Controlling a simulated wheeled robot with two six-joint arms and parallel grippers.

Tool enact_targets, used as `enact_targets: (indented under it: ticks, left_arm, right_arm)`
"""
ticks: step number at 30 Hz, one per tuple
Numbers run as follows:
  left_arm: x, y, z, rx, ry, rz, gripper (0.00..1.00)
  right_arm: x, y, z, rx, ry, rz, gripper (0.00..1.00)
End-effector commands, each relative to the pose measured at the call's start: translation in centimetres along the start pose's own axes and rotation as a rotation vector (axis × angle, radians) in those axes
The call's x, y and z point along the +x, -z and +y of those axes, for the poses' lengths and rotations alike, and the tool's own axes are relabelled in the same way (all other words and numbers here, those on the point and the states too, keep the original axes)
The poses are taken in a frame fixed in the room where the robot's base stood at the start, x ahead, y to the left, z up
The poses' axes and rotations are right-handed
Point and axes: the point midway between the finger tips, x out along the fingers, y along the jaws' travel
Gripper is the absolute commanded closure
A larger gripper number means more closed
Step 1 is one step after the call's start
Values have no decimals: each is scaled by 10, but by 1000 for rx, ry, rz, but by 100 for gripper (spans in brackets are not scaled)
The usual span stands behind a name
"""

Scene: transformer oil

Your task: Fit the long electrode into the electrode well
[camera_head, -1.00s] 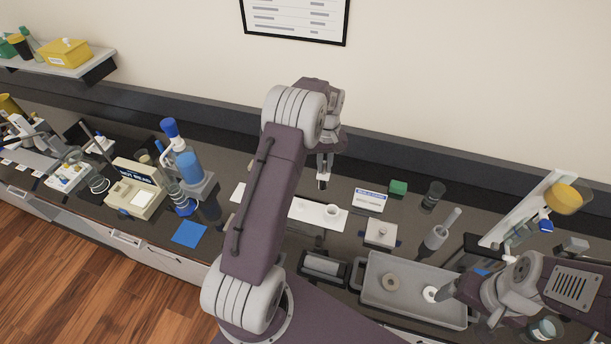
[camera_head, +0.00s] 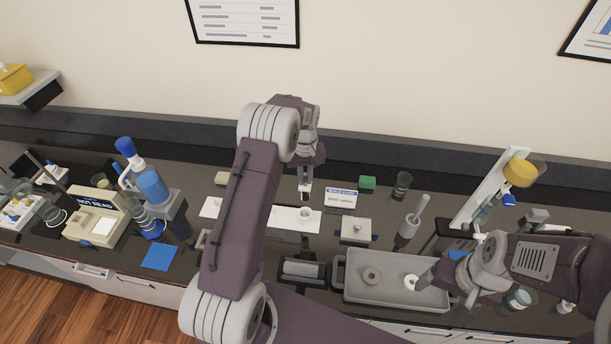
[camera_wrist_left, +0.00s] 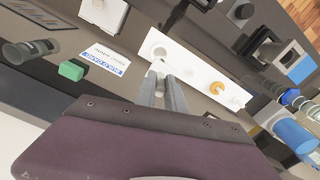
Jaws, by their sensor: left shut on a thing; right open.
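My left gripper (camera_head: 304,188) is shut, with a small pale tip (camera_wrist_left: 158,66) showing between its fingertips in the left wrist view. This looks like the end of the long electrode; most of it is hidden by the fingers. Below the tip stands a short white round cup (camera_head: 304,213), seemingly the electrode well, on a white strip (camera_head: 277,216). The cup also shows just beyond the fingertips in the left wrist view (camera_wrist_left: 159,52). I cannot tell whether the tip touches it. My right gripper (camera_head: 424,275) is open, low over the right part of the grey tray.
The grey tray (camera_head: 385,296) holds a beige ring (camera_head: 372,275) and a white disc (camera_head: 411,282). A build card (camera_head: 341,197), green block (camera_head: 367,182) and square pale block (camera_head: 356,229) stand right of the strip. An orange ring (camera_wrist_left: 217,88) lies on the strip.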

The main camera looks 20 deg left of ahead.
Motion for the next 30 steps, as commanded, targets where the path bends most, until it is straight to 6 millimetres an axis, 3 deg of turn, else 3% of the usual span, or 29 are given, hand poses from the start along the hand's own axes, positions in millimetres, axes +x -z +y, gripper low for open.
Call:
enact_targets:
  ticks: [18,30]
  left_arm:
    - [77,0,0,0,0,0,100]
    - [80,0,0,0,-1,1,100]
  right_arm:
    - [52,-5,1,0,0,0,18]
    - [52,-5,1,0,0,0,18]
